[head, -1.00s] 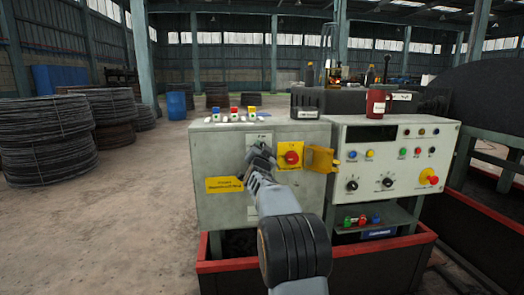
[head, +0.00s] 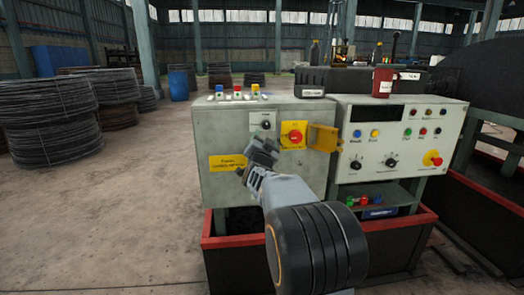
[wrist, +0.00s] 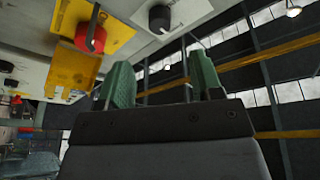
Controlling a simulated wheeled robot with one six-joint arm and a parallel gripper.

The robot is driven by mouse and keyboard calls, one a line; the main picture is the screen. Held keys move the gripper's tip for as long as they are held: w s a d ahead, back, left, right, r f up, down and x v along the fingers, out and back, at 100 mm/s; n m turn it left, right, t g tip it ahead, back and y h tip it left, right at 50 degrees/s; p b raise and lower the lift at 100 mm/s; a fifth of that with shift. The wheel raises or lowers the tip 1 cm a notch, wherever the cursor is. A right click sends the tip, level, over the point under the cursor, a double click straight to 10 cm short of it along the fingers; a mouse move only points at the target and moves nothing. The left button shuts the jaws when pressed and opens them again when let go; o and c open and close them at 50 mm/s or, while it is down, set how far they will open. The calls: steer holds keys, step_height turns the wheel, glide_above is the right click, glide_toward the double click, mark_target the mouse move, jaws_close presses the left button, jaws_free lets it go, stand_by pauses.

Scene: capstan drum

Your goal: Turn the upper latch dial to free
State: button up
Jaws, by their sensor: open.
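The upper dial, a black knob on a white plate (head: 266,124), is on the upper part of the grey cabinet's front. In the wrist view the black knob (wrist: 160,17) shows at the top, beyond the fingers. My gripper (head: 263,151) is just below the dial in the head view and looks apart from it. In the wrist view my gripper (wrist: 163,84) has its two green fingertips spread, with nothing between them. The dial's pointer direction is too small to read.
A red rotary switch (head: 295,136) on a yellow plate sits right of the dial, with an open yellow flap (head: 323,138) beside it. Coloured buttons (head: 238,93) line the cabinet top. A white control panel (head: 400,140) stands at right.

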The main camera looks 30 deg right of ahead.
steer(key=shift+v, duration=2.45)
steer(key=s+a+r+n+g+y+p, duration=0.2)
steer(key=s+a+r+n+y+p, duration=0.1)
steer(key=a+n+y+p, duration=0.4)
steer(key=s+a+r+n+g+y+p, duration=0.15)
steer(key=a+y+p, duration=0.25)
steer(key=a+p, duration=0.45)
steer(key=s+a+n+g+y+p, duration=0.1)
steer(key=s+a+n+g+p, duration=0.2)
steer(key=s, duration=0.6)
steer(key=s+a+n+g+y+p, duration=0.1)
steer(key=s+a+n+g+p, duration=0.2)
steer(key=s+g+p, duration=0.3)
steer(key=s+a+r+p, duration=0.1)
steer(key=s+p, duration=0.1)
steer(key=s, duration=0.2)
steer(key=shift+s+a, duration=0.2)
steer(key=shift+c, duration=0.3)
